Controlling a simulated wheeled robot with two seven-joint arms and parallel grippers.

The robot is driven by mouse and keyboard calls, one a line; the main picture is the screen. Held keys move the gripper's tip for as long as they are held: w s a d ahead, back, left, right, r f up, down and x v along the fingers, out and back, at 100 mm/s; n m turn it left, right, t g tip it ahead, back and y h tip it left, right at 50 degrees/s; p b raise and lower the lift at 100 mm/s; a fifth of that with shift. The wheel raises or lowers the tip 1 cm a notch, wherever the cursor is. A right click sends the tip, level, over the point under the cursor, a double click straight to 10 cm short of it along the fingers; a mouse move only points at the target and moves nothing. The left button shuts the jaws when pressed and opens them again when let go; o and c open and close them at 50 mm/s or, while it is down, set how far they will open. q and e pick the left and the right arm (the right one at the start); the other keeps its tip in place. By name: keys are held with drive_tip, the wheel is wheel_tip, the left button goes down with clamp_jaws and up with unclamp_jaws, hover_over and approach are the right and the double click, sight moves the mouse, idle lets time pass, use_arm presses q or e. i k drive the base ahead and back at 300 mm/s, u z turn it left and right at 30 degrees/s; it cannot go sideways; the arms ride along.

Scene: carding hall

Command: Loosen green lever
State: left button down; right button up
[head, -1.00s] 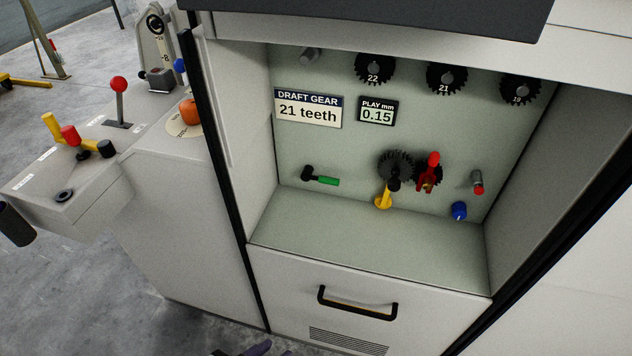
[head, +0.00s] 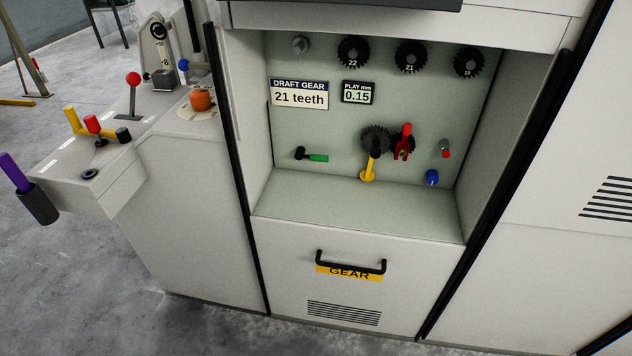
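The green lever (head: 317,158) is a short green handle on a black hub, low on the left of the back wall of the open gear recess (head: 350,212). It lies nearly level, with the handle pointing right. To its right are a dark gear (head: 375,137) with a yellow lever (head: 368,172) below it, and a red handle (head: 405,141) in front of another dark gear. Neither of my grippers is in view.
Spare gears 22 (head: 353,52), 21 (head: 411,57) and another (head: 469,63) hang above. A blue knob (head: 432,177) sits low right. A console (head: 110,170) with several levers stands left. The recess floor is clear.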

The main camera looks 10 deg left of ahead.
sight(299, 155)
drive_tip(key=z, duration=0.8)
drive_tip(key=i, duration=0.6)
drive_tip(key=u, duration=0.35)
